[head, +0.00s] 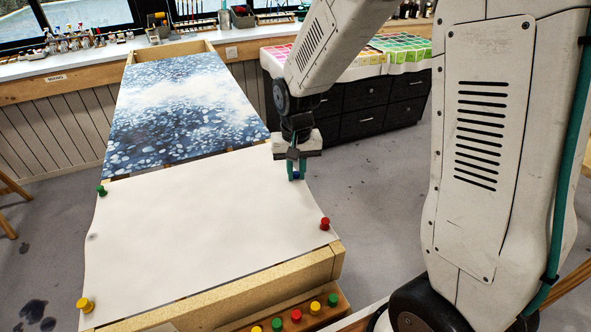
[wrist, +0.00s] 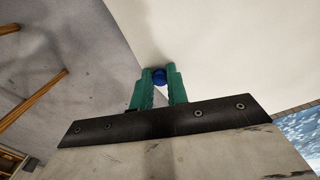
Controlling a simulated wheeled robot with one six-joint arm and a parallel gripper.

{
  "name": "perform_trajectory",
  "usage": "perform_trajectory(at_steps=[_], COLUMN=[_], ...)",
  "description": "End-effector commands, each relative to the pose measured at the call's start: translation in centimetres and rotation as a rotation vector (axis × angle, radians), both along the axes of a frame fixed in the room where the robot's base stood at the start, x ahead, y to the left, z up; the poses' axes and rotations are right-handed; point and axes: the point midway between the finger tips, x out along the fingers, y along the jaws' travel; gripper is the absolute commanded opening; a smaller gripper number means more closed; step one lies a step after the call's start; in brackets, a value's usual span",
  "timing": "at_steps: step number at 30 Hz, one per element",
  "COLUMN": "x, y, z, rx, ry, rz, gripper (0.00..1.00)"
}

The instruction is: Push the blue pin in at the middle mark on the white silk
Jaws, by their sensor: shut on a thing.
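The white silk (head: 205,225) lies stretched over a wooden frame in the head view, and it also shows in the wrist view (wrist: 220,50). My gripper (head: 296,174) has teal fingers shut on the blue pin (head: 296,177), at the silk's right edge. In the wrist view the blue pin (wrist: 159,76) sits between the fingertips (wrist: 159,82), close to where silk meets floor. I cannot tell whether the pin touches the silk. A faint grey mark (head: 92,237) shows near the silk's left edge. No mark is visible beside my gripper, which may hide it.
A green pin (head: 101,190) and a yellow pin (head: 85,304) stand on the silk's left edge, and a red pin (head: 325,223) on its right. A wooden tray (head: 345,308) holds several pins in front. Blue patterned silk (head: 180,112) lies beyond. The white silk's middle is clear.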

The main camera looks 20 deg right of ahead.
Motion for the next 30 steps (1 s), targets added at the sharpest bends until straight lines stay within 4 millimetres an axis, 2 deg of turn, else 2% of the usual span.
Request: perform_trajectory(at_steps=[28, 29, 30], x=[0.06, 0.06, 0.06], y=[-0.02, -0.02, -0.02], z=[-0.45, -0.44, -0.44], rx=[0.0, 0.0, 0.0], ry=[-0.002, -0.002, -0.002], rz=[0.0, 0.0, 0.0], gripper=[0.0, 0.21, 0.32])
